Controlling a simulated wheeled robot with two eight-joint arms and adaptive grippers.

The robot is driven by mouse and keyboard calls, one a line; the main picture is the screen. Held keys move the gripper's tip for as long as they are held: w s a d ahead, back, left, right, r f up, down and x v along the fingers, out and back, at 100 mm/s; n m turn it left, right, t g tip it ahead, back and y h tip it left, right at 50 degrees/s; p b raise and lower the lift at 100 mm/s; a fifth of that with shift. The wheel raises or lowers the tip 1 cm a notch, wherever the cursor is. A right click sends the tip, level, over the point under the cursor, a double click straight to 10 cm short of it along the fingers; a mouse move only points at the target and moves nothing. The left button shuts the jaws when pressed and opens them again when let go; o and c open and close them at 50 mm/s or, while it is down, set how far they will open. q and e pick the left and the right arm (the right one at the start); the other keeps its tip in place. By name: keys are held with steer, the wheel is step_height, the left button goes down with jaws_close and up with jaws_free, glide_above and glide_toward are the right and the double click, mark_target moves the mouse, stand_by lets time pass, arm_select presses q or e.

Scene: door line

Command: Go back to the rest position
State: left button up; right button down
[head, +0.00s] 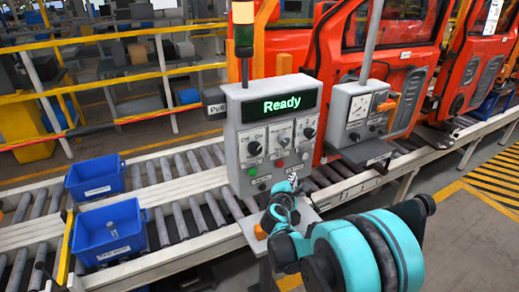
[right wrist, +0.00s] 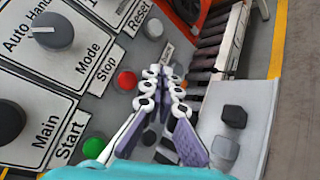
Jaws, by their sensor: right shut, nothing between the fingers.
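My right gripper (head: 291,184) is shut and empty, close in front of the lower right part of the grey control panel (head: 235,135). The panel's display (head: 277,105) reads "Ready" in green. In the right wrist view the fingers (right wrist: 164,74) come together to the right of the red Stop button (right wrist: 127,79) and the green Start button (right wrist: 94,148). I cannot tell whether the fingertips touch the panel. The Mode knob (right wrist: 53,31) and the Main knob (right wrist: 8,122) show at the left. My left gripper is not in view.
A roller conveyor (head: 180,215) runs behind the panel and carries two blue bins (head: 108,231) at the left. Orange vehicle doors (head: 400,60) hang behind. A second grey control box (head: 358,112) stands to the right. Open floor (head: 465,240) lies at the right.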

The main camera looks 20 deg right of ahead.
steer(key=s+a+f+m+g+y+b, duration=0.2)
steer(key=s+a+f+m+y+b, duration=0.3)
steer(key=s, duration=0.8)
steer(key=s+a+f+m+g+y+b, duration=0.2)
steer(key=s+a+f+m+y+b, duration=0.2)
steer(key=s+a+f+m+b, duration=0.3)
steer(key=s+a+f+m, duration=0.3)
steer(key=s+a, duration=0.3)
steer(key=a, duration=0.3)
steer(key=shift+s+f+m+g+y, duration=0.35)
steer(key=shift+m+g+y, duration=0.05)
steer(key=shift+m, duration=0.3)
